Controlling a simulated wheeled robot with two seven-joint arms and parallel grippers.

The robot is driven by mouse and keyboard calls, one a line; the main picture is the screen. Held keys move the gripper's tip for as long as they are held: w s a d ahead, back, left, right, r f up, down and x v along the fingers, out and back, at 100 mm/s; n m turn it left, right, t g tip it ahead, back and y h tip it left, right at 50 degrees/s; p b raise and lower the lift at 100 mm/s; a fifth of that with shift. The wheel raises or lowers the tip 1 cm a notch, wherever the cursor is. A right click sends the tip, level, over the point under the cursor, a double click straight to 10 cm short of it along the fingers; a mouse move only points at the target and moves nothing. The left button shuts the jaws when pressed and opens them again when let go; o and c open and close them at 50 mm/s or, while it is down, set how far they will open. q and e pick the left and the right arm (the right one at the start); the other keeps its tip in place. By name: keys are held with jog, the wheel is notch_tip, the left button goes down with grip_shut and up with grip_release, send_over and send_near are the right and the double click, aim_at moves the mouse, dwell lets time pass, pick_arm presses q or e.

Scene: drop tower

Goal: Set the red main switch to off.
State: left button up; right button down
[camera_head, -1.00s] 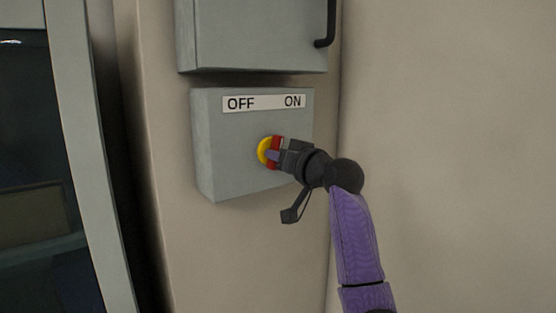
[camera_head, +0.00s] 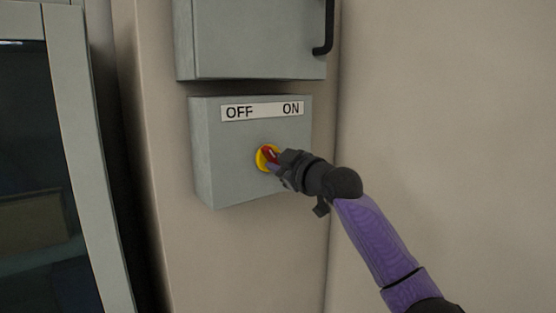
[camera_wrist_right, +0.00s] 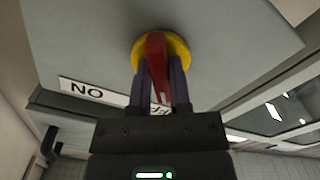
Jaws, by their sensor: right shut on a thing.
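The red main switch (camera_head: 268,153) is a red handle with a white mark on a yellow disc (camera_head: 261,163), on the front of a grey box. Its marked end tilts to the upper left, toward the OFF side of the label (camera_head: 262,111). My right gripper (camera_head: 277,165) is at the switch from the right. In the right wrist view the red handle (camera_wrist_right: 157,60) stands between the two purple fingers of my right gripper (camera_wrist_right: 160,72), which is shut on it. The gripper body partly hides the label there. My left gripper is not in view.
A second grey cabinet (camera_head: 250,40) with a black handle (camera_head: 328,28) hangs just above the switch box (camera_head: 215,165). A dark glazed frame (camera_head: 88,150) stands at the left. The beige wall (camera_head: 450,110) to the right is bare.

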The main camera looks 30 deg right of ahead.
jog(key=shift+n+p, duration=0.3)
jog(key=shift+n, duration=0.8)
jog(key=c, duration=0.6)
grip_release()
jog(key=shift+o, duration=0.2)
jog(key=s+b, duration=0.5)
jog(key=s, duration=0.5)
jog(key=shift+d, duration=0.4)
